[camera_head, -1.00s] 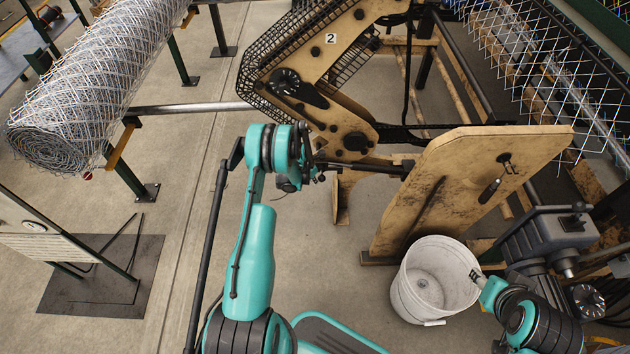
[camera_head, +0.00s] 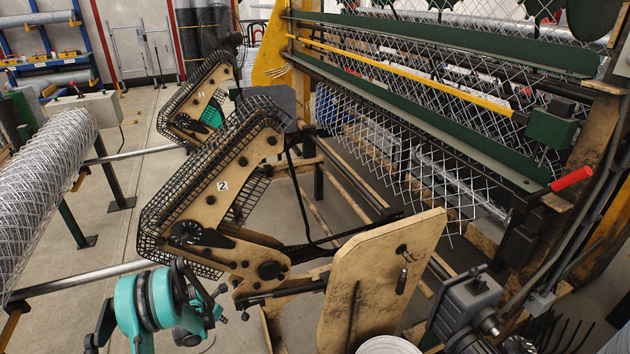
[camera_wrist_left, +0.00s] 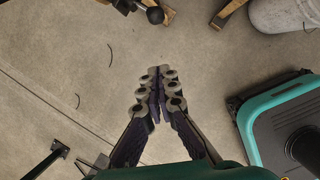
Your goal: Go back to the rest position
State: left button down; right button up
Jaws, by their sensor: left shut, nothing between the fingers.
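My left gripper (camera_wrist_left: 159,82) is shut and empty in the left wrist view, its two fingers meeting above bare concrete floor. In the head view my left wrist and gripper (camera_head: 198,318) show at the bottom left, in front of the machine arm marked 2; the fingertips are hard to make out there. My right gripper is not in view.
The tan guard panel (camera_head: 375,285) stands right of my left arm, with a white bucket (camera_head: 388,346) at its foot. A wire mesh roll (camera_head: 45,195) is at the left. The weaving machine (camera_head: 450,95) fills the right. Floor is clear beneath the left gripper.

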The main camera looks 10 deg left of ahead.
pick_arm(q)
jog(key=s+d+r+m, duration=0.1)
jog(key=d+r+m, duration=0.35)
jog(key=r, duration=0.45)
jog(key=s+d+r+m+t+y, duration=0.1)
jog(key=s+d+r+m, duration=0.1)
jog(key=d+r+m, duration=0.45)
jog(key=s+d+r+m, duration=0.15)
jog(key=r+m, duration=0.25)
jog(key=r, duration=0.7)
jog(key=s+d+r+m+t, duration=0.1)
jog(key=s+d+r+m, duration=0.1)
jog(key=s+d+m, duration=0.2)
jog(key=s+d+r+m, duration=0.3)
jog(key=s+d+m, duration=0.1)
jog(key=s+m, duration=0.4)
jog(key=s+d+r+m+t, duration=0.1)
jog(key=s+d+r+m, duration=0.1)
jog(key=s+d+m, duration=0.2)
jog(key=s+m, duration=0.2)
jog(key=s, duration=0.1)
jog(key=shift+s+d+r+t, duration=0.2)
jog(key=shift+s+r+t, duration=0.1)
jog(key=shift+s, duration=0.05)
